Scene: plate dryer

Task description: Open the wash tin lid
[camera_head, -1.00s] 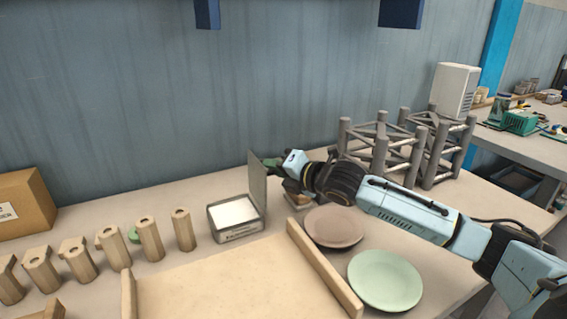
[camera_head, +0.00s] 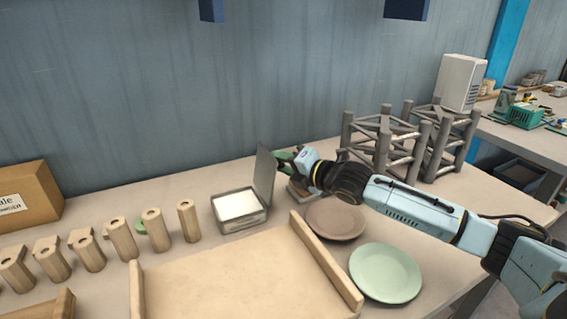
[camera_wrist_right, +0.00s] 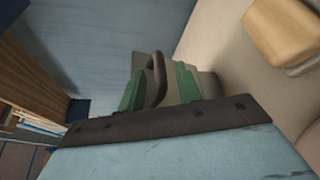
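The wash tin (camera_head: 241,224) is a grey rectangular box with white contents, standing on the table. Its lid (camera_head: 264,179) stands up steeply at the tin's right side, so the tin is open. My right gripper (camera_head: 288,160) is just behind and right of the lid's upper part. In the right wrist view its green fingers (camera_wrist_right: 160,88) are apart, with the lid's dark loop handle (camera_wrist_right: 156,75) between them and a gap beside it. Whether a finger touches the handle is unclear. My left gripper is not in view.
A brown plate (camera_head: 335,220) and a green plate (camera_head: 385,272) lie right of a wooden tray (camera_head: 300,252). Wooden posts (camera_head: 122,240) stand in a row on the left. Grey racks (camera_head: 385,145) stand at the back right. A small brown block (camera_head: 300,191) lies under my right gripper.

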